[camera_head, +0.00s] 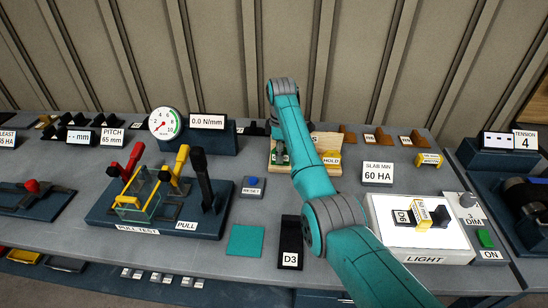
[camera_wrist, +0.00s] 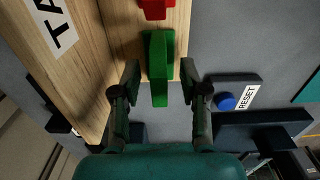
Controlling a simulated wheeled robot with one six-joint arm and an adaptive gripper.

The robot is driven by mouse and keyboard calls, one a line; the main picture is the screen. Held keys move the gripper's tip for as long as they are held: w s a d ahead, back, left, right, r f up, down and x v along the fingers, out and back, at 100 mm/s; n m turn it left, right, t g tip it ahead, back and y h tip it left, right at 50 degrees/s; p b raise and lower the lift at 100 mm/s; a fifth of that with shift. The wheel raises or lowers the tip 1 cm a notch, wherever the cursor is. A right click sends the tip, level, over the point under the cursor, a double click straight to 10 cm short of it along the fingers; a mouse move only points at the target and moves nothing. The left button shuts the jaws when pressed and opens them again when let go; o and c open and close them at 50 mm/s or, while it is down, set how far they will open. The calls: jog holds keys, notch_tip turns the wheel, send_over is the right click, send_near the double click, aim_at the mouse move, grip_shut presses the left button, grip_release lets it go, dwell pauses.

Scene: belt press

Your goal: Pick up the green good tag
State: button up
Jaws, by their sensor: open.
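The green good tag (camera_wrist: 160,62) stands out from a wooden tag rack (camera_wrist: 88,118) in the wrist view, its outer end pointing down the picture. My gripper (camera_wrist: 159,76) is open, with one finger on each side of the green tag. Small gaps show between the tag and both fingers, so it is not clamped. In the head view my arm hides most of the rack (camera_head: 325,139) and the tag, and the fingers cannot be made out clearly.
A red tag (camera_wrist: 155,8) sits beyond the green one on the rack. A blue RESET button (camera_wrist: 225,101) is close by on the right in the wrist view. The pull tester (camera_head: 165,205) stands left of my arm.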

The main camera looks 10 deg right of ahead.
jog(key=shift+d+f, duration=0.15)
jog(key=shift+f, duration=0.5)
jog(key=shift+c, duration=0.3)
grip_shut()
jog(key=shift+r, duration=0.1)
notch_tip(320, 180, up, 10)
jog(key=shift+f, duration=0.1)
